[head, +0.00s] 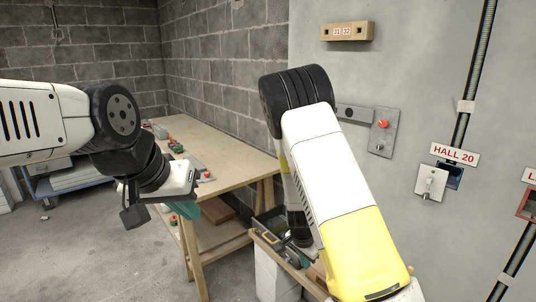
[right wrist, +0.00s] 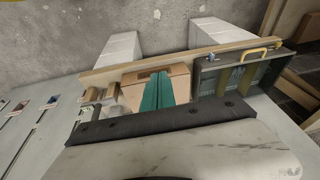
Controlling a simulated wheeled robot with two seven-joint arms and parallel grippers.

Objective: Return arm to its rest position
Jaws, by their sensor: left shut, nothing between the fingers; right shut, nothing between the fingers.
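My right arm fills the middle of the head view, folded with its elbow up and its forearm pointing down. My right gripper (right wrist: 158,82) shows in the right wrist view as two teal fingers lying together, empty, over an open cardboard-coloured box (right wrist: 129,92). In the head view it is mostly hidden behind my arm. My left arm comes in from the left. My left gripper (head: 214,210) shows only as a bit of teal below the white wrist, beside the wooden workbench (head: 232,158). It seems empty, though its fingertips are partly hidden.
A wooden board (right wrist: 176,57) on white blocks (right wrist: 110,48) carries the box and a grey tray (right wrist: 230,77) with a yellow handle, close to my right gripper. The grey wall at right bears a switch plate (head: 383,133), a HALL 20 sign (head: 455,154) and conduit.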

